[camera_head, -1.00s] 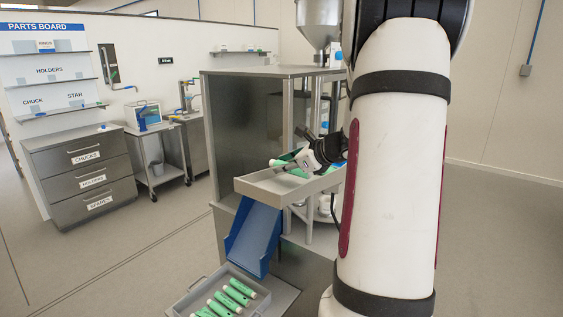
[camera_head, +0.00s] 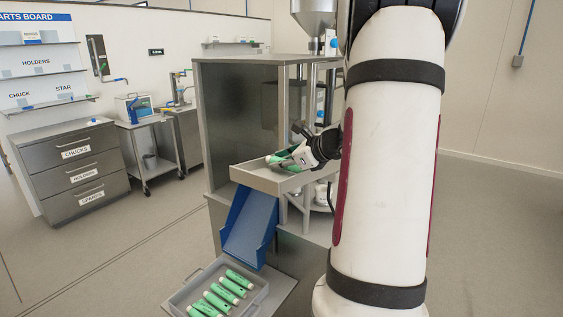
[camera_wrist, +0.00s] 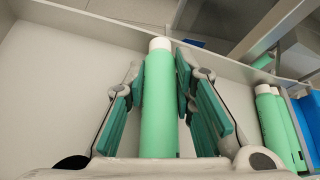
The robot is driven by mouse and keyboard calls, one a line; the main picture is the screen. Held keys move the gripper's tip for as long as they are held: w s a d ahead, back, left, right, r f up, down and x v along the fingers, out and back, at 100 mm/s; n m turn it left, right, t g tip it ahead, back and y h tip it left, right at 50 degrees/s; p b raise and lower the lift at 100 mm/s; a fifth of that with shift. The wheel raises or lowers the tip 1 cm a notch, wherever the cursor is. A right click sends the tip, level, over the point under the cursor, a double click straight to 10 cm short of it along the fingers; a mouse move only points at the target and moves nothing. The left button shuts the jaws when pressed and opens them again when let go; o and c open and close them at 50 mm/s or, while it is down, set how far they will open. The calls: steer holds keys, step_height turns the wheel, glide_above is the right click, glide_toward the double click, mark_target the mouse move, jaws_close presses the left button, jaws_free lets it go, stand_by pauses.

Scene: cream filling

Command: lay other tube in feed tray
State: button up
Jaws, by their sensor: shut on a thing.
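The held tube (camera_wrist: 159,105) is mint green with a white cap and points away from the wrist in the wrist view. My gripper (camera_wrist: 158,85) has its green pads on both sides of it. In the head view my gripper (camera_head: 292,158) is low over the grey feed tray (camera_head: 262,180), with the tube inside the tray's outline. I cannot tell whether the tube touches the tray floor. More green tubes (camera_wrist: 272,122) lie at the right edge of the wrist view, near a blue surface (camera_wrist: 311,112).
A blue chute (camera_head: 250,228) slopes down below the feed tray. A grey bin (camera_head: 195,283) with several green tubes stands at its foot. The steel cabinet (camera_head: 235,110) rises behind the tray. My arm hides much of the right side.

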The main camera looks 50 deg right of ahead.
steer(key=shift+f, duration=0.35)
steer(key=shift+s+a+f+b, duration=0.1)
steer(key=shift+s+f+b, duration=0.1)
steer(key=shift+f+b, duration=0.3)
steer(key=shift+f, duration=0.15)
steer(key=o, duration=0.8)
steer(key=shift+r+p, duration=0.95)
steer(key=shift+r, duration=0.6)
steer(key=shift+w+r+p, duration=0.15)
steer(key=shift+r+p, duration=1.75)
steer(key=shift+r, duration=1.4)
